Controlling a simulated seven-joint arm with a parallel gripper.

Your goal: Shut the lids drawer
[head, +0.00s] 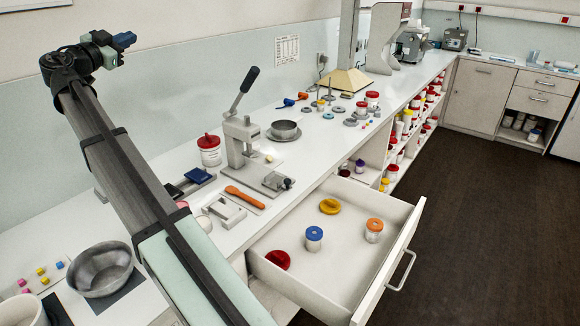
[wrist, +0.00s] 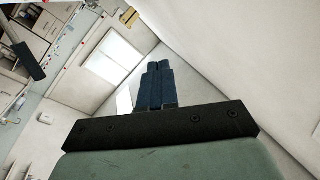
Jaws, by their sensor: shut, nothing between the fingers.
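The lids drawer (head: 300,241) stands pulled out from under the counter in the head view, with its front panel (head: 390,262) and bar handle (head: 402,270) toward the dark floor. In the wrist view my gripper (wrist: 156,72) points toward wall and ceiling, and the drawer is not visible there.
The counter holds a lever press (head: 240,140), a red-lidded jar (head: 209,150), a small pan (head: 285,130) and a steel bowl (head: 101,270). Shelves of jars (head: 405,135) run along the counter's front. The dark floor (head: 480,210) right of the drawer is clear.

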